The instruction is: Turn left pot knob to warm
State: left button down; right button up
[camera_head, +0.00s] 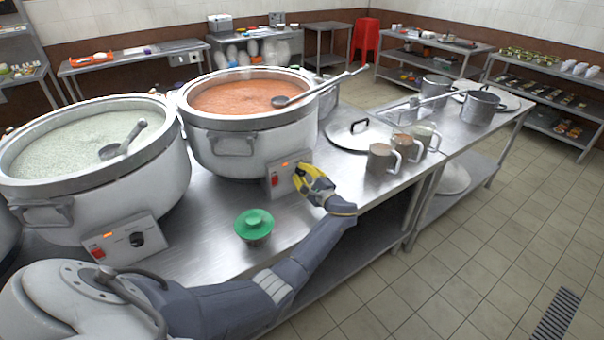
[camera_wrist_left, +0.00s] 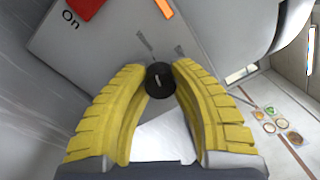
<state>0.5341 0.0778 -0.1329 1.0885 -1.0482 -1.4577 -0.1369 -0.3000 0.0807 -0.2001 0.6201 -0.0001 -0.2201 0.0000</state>
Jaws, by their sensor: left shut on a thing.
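Two big steel pots stand on the steel counter. The left pot (camera_head: 85,200) holds pale congee, and its control box has a red switch and a black knob (camera_head: 136,239) that is clear of any gripper. The right pot (camera_head: 255,143) holds orange congee, and its control box (camera_head: 271,180) has a red switch and an orange light. My left gripper (camera_head: 302,171) is at this right pot's box. In the left wrist view its yellow fingers are shut on a black knob (camera_wrist_left: 159,81) with a pale mark. My right gripper is not in view.
A green-lidded container (camera_head: 254,224) stands near the counter's front edge, close to my left arm. Steel mugs (camera_head: 381,160) and a pot lid (camera_head: 360,133) lie to the right. Ladles rest in both pots. A red stool (camera_head: 366,38) stands at the back.

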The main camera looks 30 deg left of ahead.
pick_arm(q)
jog(key=shift+a, duration=0.1)
jog(key=c, duration=1)
grip_release()
jog(key=v, duration=1.2)
jog(key=shift+r, duration=0.1)
